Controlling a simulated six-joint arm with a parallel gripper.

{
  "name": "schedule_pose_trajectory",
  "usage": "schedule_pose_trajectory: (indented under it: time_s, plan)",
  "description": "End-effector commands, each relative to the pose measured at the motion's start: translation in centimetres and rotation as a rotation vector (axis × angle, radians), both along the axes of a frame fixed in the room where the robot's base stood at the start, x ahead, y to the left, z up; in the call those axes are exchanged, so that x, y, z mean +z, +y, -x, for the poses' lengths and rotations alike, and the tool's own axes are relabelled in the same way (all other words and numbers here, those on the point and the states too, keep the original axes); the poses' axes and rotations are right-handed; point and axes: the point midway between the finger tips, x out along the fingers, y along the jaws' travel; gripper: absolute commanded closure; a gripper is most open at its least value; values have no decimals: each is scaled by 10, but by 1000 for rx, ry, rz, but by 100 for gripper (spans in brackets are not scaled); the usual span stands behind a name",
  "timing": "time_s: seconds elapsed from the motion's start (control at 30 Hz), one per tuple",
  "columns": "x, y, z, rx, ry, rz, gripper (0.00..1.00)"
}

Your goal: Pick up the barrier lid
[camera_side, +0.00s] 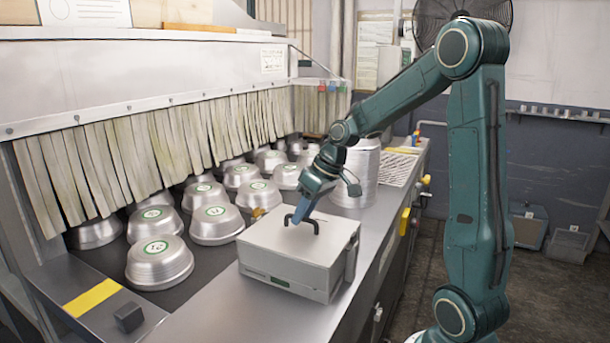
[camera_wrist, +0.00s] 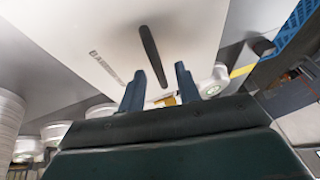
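The barrier lid appears to be the white box-like cover (camera_side: 270,247) with a black bar handle (camera_side: 316,228) on top, standing on the metal counter. In the wrist view, its pale top (camera_wrist: 100,45) and the dark handle (camera_wrist: 150,50) show ahead of my fingers. My gripper (camera_side: 303,214) points down at the handle in the side view, with its blue fingers overlapping it. In the wrist view, my gripper (camera_wrist: 160,78) has its two blue fingers apart, and the handle's near end lies between them in the picture. I cannot tell whether the fingers touch the handle.
Several round metal pans (camera_side: 160,265) with green labels stand left of the lid, before a strip curtain (camera_side: 150,150). A stack of pans (camera_side: 360,175) stands behind my gripper. A small black block (camera_side: 129,318) and yellow strip (camera_side: 93,296) lie front left.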

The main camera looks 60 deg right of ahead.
Motion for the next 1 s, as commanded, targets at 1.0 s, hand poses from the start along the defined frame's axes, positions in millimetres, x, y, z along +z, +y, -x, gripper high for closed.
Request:
schedule_pose_trajectory:
  time_s: [1.0]
  plan:
    - [44,-1,-1,1,-6,3,100]
